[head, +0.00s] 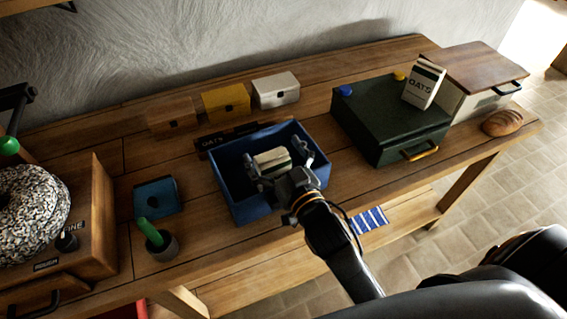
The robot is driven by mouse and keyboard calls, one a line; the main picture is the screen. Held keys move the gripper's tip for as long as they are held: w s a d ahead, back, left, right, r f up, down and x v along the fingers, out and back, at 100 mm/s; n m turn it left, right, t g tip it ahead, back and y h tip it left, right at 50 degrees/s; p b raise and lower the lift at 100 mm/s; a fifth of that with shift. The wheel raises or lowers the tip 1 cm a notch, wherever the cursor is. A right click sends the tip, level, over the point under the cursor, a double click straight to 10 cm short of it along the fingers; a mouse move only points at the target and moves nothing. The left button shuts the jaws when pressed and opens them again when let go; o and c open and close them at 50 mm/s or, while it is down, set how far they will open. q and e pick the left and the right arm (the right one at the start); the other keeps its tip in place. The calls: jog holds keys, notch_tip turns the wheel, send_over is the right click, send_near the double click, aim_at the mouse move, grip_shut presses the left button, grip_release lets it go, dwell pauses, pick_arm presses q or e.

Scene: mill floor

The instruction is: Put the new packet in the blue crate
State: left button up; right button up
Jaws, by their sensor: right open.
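The blue crate (226,184) stands open near the middle of the bench. A pale packet with a dark band (271,160) is in it. My right gripper (281,163) is over the crate, its fingers spread on either side of this packet. It is open; I cannot tell whether a finger touches the packet. A second packet, white and dark and marked OATS (424,84), stands on the dark green box (379,116) to the right. I cannot tell from looks which packet is the new one. My left gripper is not in view.
Three small boxes, brown (171,117), yellow (226,103) and white (276,90), line the back. A stone mill (30,215), blue square (155,197) and grey cup (162,245) are left. A lidded bin (478,72) and bread (502,122) are right. A striped cloth (370,219) lies below.

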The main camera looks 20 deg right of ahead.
jog(key=s+d+b, duration=0.1)
jog(key=s+b, duration=0.2)
jog(key=s, duration=0.9)
jog(key=shift+d+r, duration=0.2)
jog(key=shift+r, duration=0.2)
jog(key=shift+f, duration=0.1)
